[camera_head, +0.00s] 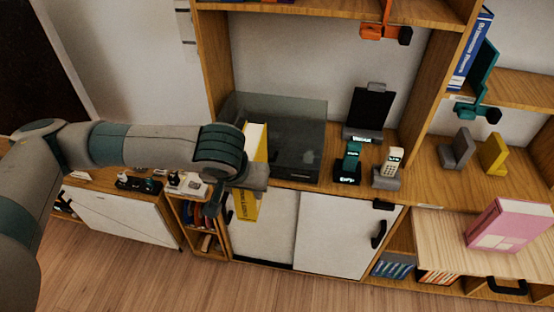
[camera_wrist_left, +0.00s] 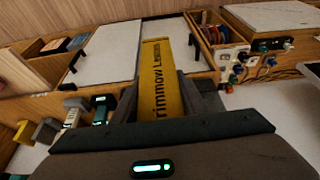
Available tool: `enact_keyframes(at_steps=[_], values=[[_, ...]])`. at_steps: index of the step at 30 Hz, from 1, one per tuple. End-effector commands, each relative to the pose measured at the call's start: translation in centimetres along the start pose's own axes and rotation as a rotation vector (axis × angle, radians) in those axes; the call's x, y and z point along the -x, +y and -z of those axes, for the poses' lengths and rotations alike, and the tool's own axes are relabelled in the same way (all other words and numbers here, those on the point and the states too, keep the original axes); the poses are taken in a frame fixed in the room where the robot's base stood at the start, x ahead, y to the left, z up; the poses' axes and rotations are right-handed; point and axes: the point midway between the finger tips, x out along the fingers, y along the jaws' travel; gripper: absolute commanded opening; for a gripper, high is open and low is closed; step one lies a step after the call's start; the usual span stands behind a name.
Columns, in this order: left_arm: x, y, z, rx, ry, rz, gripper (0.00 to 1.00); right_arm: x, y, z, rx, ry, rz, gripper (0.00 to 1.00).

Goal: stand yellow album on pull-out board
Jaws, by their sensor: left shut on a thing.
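The yellow album (camera_head: 248,205) is in my left gripper (camera_head: 252,184), which is shut on it in front of the cabinet. Its spine with dark lettering also shows in the left wrist view (camera_wrist_left: 160,75), between the fingers. In the head view, the gripper hides the middle of the album. The pull-out board (camera_head: 435,228) is a pale wood surface at the lower right, well to the right of the album. A pink album (camera_head: 508,225) stands on the board. My right gripper is not in view.
A smoky clear box (camera_head: 290,125) stands on the cabinet top behind the gripper. A black stand (camera_head: 368,110) and a cordless phone (camera_head: 390,165) are to its right. Grey and yellow bookends (camera_head: 494,154) stand behind the board. The board's left part is bare.

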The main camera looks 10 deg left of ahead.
Motion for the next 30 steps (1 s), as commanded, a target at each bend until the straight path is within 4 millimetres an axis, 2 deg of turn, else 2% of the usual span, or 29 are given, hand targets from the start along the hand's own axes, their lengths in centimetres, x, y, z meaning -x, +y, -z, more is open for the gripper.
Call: enact_keyframes(at_steps=[1, 6, 12, 18, 30], values=[[-1.4, -1.0, -0.7, 0.003, -0.004, 0.001, 0.00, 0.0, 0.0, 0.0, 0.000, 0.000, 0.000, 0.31], [-5.2, -3.1, -2.1, -0.009, -0.002, -0.006, 0.00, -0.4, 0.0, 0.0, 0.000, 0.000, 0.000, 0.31], [-8.2, -4.2, -3.2, -0.011, 0.001, -0.009, 0.00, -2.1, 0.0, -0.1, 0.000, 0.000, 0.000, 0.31], [-9.4, -4.6, -3.6, -0.007, 0.004, -0.006, 0.00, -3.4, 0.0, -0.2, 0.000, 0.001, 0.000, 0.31], [-9.4, -4.7, -3.6, -0.005, 0.005, -0.005, 0.00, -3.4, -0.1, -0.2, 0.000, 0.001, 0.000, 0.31]])
